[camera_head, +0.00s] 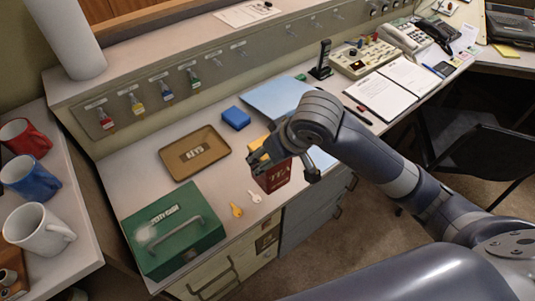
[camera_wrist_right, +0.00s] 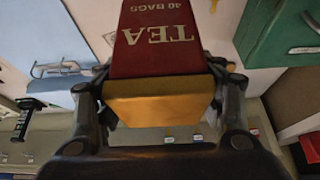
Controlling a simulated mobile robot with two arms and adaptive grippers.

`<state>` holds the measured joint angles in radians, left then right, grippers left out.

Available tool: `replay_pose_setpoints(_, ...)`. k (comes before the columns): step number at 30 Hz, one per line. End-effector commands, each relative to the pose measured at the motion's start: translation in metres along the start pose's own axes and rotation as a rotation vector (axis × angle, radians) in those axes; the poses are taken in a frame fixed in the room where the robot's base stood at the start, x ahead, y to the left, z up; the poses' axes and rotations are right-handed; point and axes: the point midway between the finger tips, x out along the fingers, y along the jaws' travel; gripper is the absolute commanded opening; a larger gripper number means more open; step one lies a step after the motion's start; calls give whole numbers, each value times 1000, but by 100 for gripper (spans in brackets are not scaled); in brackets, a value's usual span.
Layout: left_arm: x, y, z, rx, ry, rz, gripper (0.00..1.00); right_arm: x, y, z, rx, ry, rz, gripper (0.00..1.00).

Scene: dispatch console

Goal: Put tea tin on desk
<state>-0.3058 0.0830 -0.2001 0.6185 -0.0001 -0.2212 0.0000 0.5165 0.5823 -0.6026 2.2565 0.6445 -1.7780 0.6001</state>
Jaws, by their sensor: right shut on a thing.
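The tea tin (camera_head: 272,179) is dark red with "TEA" lettering and a gold end. My right gripper (camera_head: 283,164) is shut on it, seen from above in the head view near the desk's front edge. In the right wrist view the tin (camera_wrist_right: 155,50) sits between both fingers, with its gold end toward the camera. The desk (camera_head: 213,198) is pale and long. I cannot tell whether the tin touches it. My left gripper is not in view.
Several mugs (camera_head: 38,230) stand on a side surface. A telephone (camera_head: 405,37) and an open binder (camera_head: 395,88) are farther right.

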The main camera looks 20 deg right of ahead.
Motion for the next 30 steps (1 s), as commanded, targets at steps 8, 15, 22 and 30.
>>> replay_pose_setpoints(8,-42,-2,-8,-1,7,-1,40,22,-42,-2,-238,9,-140,34)
replay_pose_setpoints(15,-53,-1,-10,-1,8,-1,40,37,-58,2,-355,33,-187,34)
replay_pose_setpoints(22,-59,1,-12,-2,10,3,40,53,-25,-18,-365,33,-185,34)
replay_pose_setpoints(30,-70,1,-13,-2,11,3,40,76,33,-52,-364,35,-187,34)
